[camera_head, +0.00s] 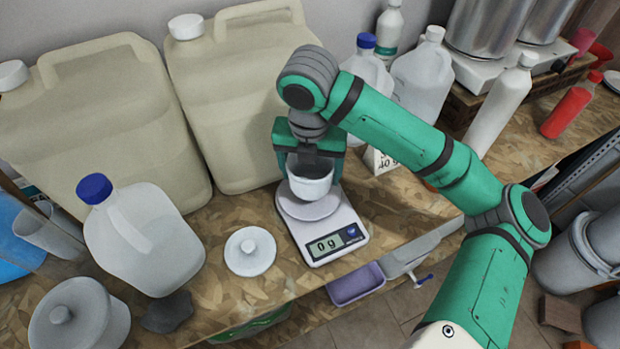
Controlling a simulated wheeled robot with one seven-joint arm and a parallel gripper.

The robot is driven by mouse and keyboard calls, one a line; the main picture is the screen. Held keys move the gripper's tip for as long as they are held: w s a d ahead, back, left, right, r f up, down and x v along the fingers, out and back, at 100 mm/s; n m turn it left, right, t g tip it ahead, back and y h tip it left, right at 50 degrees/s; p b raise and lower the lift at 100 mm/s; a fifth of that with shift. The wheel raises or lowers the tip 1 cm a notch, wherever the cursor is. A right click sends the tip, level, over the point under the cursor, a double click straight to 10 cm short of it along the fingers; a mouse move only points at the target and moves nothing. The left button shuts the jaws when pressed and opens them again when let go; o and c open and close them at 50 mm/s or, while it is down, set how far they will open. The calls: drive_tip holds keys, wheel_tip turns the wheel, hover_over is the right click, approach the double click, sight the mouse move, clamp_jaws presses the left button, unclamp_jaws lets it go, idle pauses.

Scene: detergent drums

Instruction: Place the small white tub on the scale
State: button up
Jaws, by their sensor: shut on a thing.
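The small white tub (311,183) is held in my gripper (310,165), which is shut on it from above. The tub is upright and sits over the round pan of the white scale (333,219). The scale display reads 0 g. A small gap seems to show between the tub and the pan, but I cannot tell for certain. My gripper's green fingers stand on both sides of the tub and hide part of its rim.
A white lid (250,251) lies left of the scale. A blue-capped jug (143,238) and a grey lidded pot (79,318) stand further left. Large beige canisters (226,95) stand behind. A purple tray (356,284) is below the front edge. A 40 g card (379,162) stands behind right.

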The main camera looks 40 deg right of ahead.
sight(310, 178)
drive_tip(key=shift+w+d+f, duration=0.1)
drive_tip(key=shift+w+f, duration=0.1)
drive_tip(key=shift+f, duration=0.1)
drive_tip(key=shift+w+f, duration=0.15)
drive_tip(key=shift+f, duration=0.7)
drive_tip(key=shift+w+f, duration=0.1)
drive_tip(key=shift+f, duration=0.75)
drive_tip(key=shift+f, duration=0.15)
drive_tip(key=o, duration=1)
drive_tip(key=shift+d, duration=0.1)
drive_tip(key=shift+o, duration=0.2)
wheel_tip(310, 178, up, 12)
drive_tip(key=s+a, duration=0.1)
